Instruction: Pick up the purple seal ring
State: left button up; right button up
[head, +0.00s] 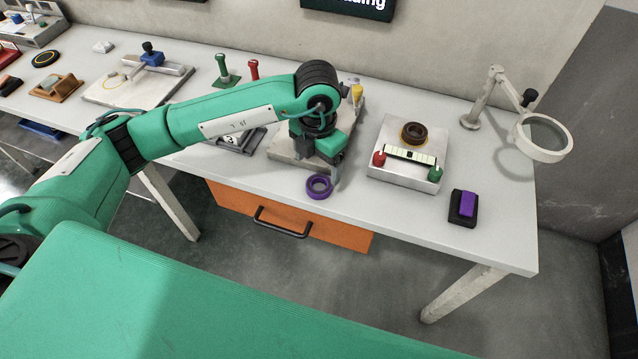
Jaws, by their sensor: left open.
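The purple seal ring (319,187) lies flat on the white bench top (400,210), near its front edge. My left gripper (335,175) points down just above and behind the ring, toward its right side. The left gripper is open, with nothing seen between its fingers. One finger comes down close to the ring's right rim; I cannot tell whether it touches. The arm hides part of the bench behind the gripper. My right gripper is not in view.
A metal plate (385,172) with a brown ring (413,133) and red and green knobs stands to the right. A purple block on a black base (463,207) and a magnifier lamp (543,137) are farther right. An orange drawer (290,218) hangs below the front edge.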

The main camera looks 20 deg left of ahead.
aim_at(319, 189)
pick_arm(q)
notch_tip(319, 189, down, 6)
jog(key=shift+d+r+p, duration=0.15)
jog(key=shift+p, duration=0.55)
jog(key=shift+f, duration=0.4)
jog(key=c, duration=1.1)
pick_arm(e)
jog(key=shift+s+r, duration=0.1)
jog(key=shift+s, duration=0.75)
